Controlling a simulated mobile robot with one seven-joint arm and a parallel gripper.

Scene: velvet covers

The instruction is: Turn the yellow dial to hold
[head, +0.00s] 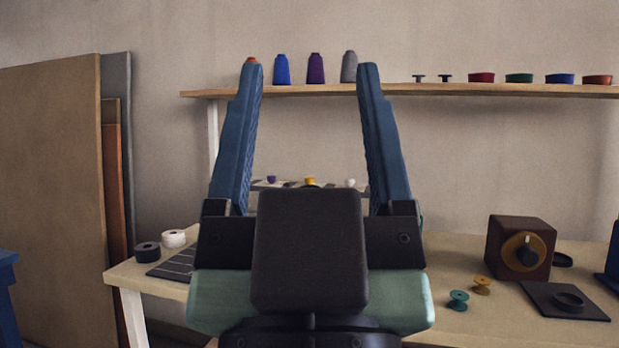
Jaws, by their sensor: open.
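My gripper (309,68) is raised in the middle of the head view, its two blue fingers wide apart with nothing held between them. Behind it, between the fingers, a pale panel (262,184) shows a purple knob (271,179), a small yellow knob (310,181) and a white knob (350,182). My gripper's body hides the panel's lower part. At the right, a dark brown box (504,234) carries a round yellow-orange dial plate (510,246) with a black knob (528,254) and a pale mark above it. I can read no labels, including hold. The gripper is apart from both.
The wooden table (460,255) holds a teal spool (458,300), a yellow spool (482,285), a black mat (545,303) with a ring, and tape rolls (173,238) at left. A wall shelf (450,90) bears thread cones and bowls. Boards (50,190) lean at left.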

